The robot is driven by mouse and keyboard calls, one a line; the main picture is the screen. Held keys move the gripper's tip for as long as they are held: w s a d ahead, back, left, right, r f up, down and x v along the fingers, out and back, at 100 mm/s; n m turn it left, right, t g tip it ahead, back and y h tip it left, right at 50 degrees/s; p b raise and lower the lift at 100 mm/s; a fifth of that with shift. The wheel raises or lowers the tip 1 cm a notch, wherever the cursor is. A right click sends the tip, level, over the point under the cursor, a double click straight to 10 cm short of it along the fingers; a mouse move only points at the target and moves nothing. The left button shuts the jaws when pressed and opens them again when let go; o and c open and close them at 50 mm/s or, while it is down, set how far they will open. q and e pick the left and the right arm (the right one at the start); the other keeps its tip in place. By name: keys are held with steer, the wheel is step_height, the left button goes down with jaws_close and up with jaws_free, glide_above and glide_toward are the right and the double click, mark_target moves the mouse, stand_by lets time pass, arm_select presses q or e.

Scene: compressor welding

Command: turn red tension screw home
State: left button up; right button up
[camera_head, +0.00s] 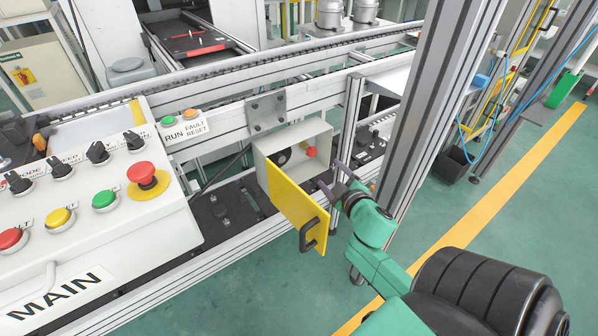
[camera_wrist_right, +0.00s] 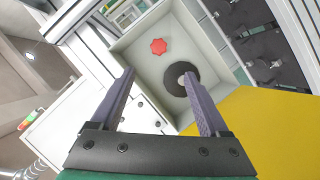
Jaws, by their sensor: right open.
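The red tension screw (camera_head: 309,151) sits inside a small light-grey box (camera_head: 318,130) on the conveyor frame. It shows as a red lobed knob (camera_wrist_right: 158,46) in the right wrist view. The box's yellow door (camera_head: 293,205) stands open, with a black handle (camera_head: 309,236). A dark round disc (camera_wrist_right: 181,79) with a pale centre is also in the box. My right gripper (camera_head: 336,179) is open and empty, just right of the box opening. In the wrist view its fingers (camera_wrist_right: 163,100) point toward the box, apart from the screw. My left gripper is not in view.
A control panel marked MAIN (camera_head: 100,200), with buttons and knobs, stands at the left. A thick aluminium post (camera_head: 432,100) rises close behind my right gripper. The conveyor rail (camera_head: 240,125) runs behind the box.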

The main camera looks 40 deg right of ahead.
mark_target(312, 154)
steer(key=b+x, duration=0.2)
steer(key=x, duration=1.2)
steer(key=shift+w+d+r, duration=0.1)
steer(key=shift+w+d, duration=0.05)
steer(key=shift+w, duration=0.05)
jaws_close()
steer(key=c, duration=0.9)
jaws_free()
jaws_close()
